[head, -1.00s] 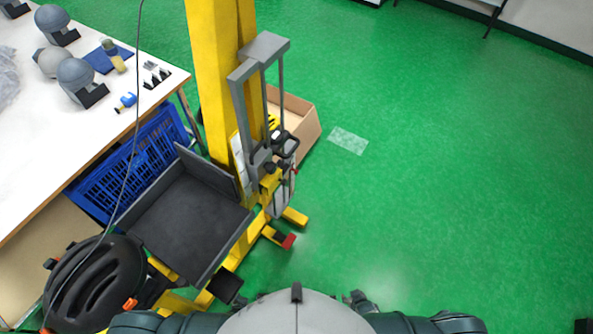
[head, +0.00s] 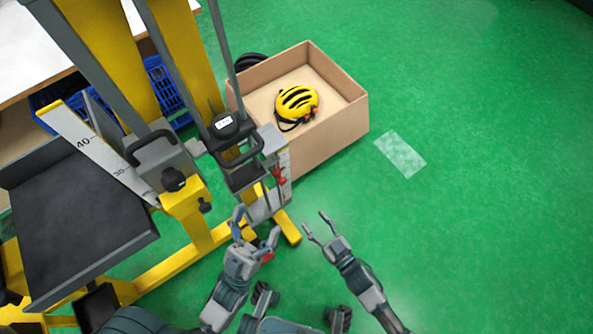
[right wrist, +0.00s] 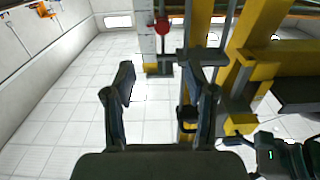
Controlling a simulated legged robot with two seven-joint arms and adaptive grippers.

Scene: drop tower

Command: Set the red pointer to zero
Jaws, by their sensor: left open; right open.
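The red pointer (head: 279,175) sits on a pale upright scale strip (head: 283,158) at the side of the yellow drop tower. In the right wrist view a round red part (right wrist: 162,26), likely the pointer, shows on a pale strip at the top. My left gripper (head: 256,226) is open and empty, below the pointer near the tower's foot. My right gripper (head: 315,226) is open and empty, below and right of the pointer, apart from it. Its two fingers (right wrist: 158,78) also frame the right wrist view from below. The strip's marks are too small to read.
A long white ruler (head: 95,153) and a dark platform (head: 70,215) are at the left. A dark weight (head: 228,127) hangs between the rails.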

